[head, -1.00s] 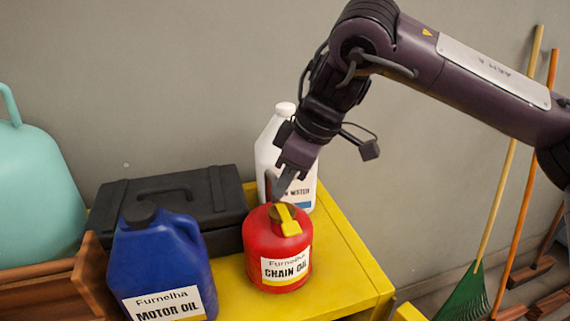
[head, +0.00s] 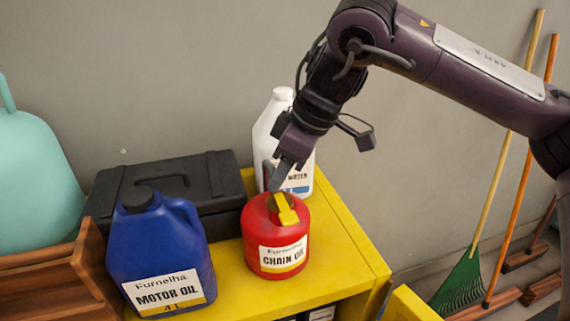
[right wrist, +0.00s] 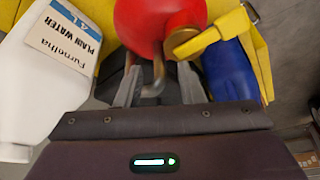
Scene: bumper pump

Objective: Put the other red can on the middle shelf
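A red can labelled chain oil (head: 268,228), with a yellow spout piece on its lid, stands upright on the top of a yellow shelf unit (head: 345,245). In the right wrist view the red can (right wrist: 145,28) is at the top centre. My right gripper (head: 277,182) is at the top of the can. Its fingers (right wrist: 160,88) are apart, with a metal handle loop of the can between them; contact is unclear. The middle shelf is mostly hidden below the top. My left gripper is not in view.
A blue motor oil jug (head: 155,250), a black toolbox (head: 170,190) and a white plain water jug (head: 265,140) stand close around the can. A teal container (head: 35,180) is at the left. A green rake (head: 462,285) leans at the right. The top's right side is clear.

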